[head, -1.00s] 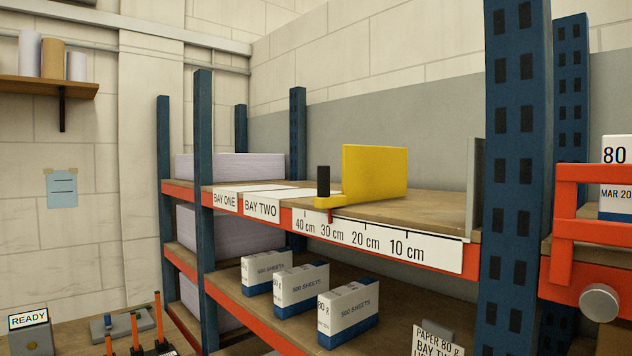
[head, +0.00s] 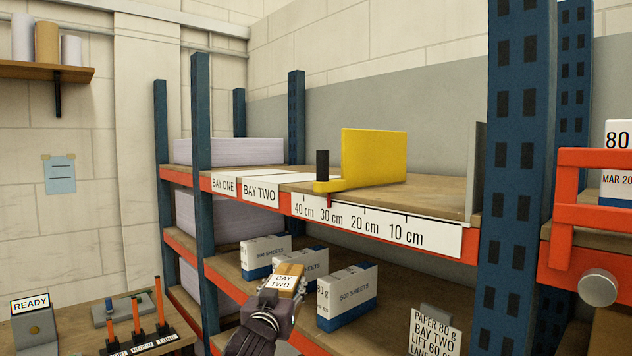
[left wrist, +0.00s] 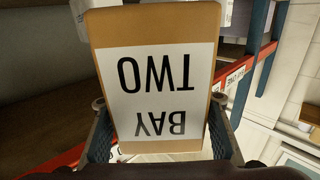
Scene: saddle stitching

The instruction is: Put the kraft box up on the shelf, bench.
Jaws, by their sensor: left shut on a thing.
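The kraft box (head: 291,269) is brown with a white label reading BAY TWO. My left gripper (head: 277,298) is shut on it and holds it in front of the lower shelf, below the upper shelf's edge. In the left wrist view the box (left wrist: 153,25) fills the middle, its label upside down, between the two fingers (left wrist: 160,140). The upper shelf (head: 436,197) has an orange front beam with BAY ONE and BAY TWO labels and a centimetre scale. A yellow stop (head: 374,157) with a black knob stands on it near the 30 cm mark. My right gripper is not in view.
White-and-blue paper packs (head: 347,297) stand on the lower shelf (head: 390,328) behind the box. A blue post (head: 515,170) bounds the bay on the right. The upper shelf is bare right of the yellow stop. A READY sign (head: 31,305) stands lower left.

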